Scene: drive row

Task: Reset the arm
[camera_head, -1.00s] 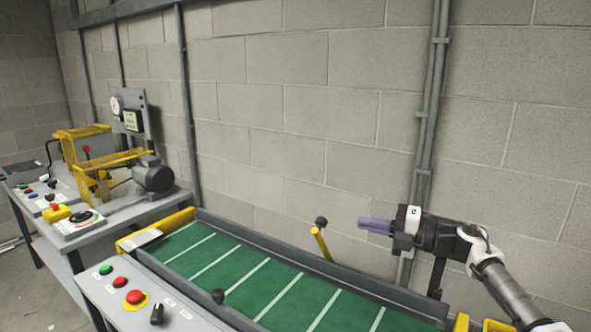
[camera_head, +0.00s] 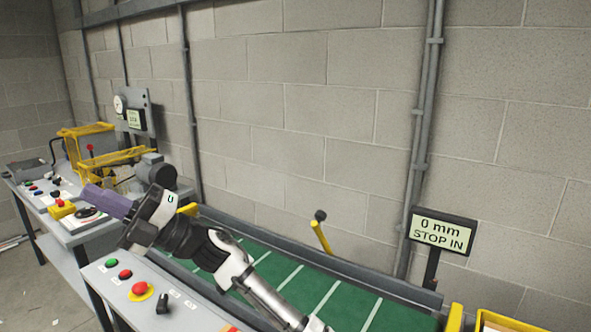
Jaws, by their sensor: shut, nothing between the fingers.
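My arm reaches up from the bottom of the head view toward the left. My gripper (camera_head: 92,196) is at its end, shut and empty, with its purple fingers together. It appears in front of the left bench and the left end of the green conveyor belt (camera_head: 283,270). From this view I cannot tell how far it is above them. The arm hides part of the belt.
A control panel has a green button (camera_head: 111,262) and red buttons (camera_head: 139,288). A yellow lever (camera_head: 320,236) with a dark knob stands at the belt's far side. A sign (camera_head: 442,231) reads "0 mm STOP IN". A motor (camera_head: 155,171) sits on the left bench.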

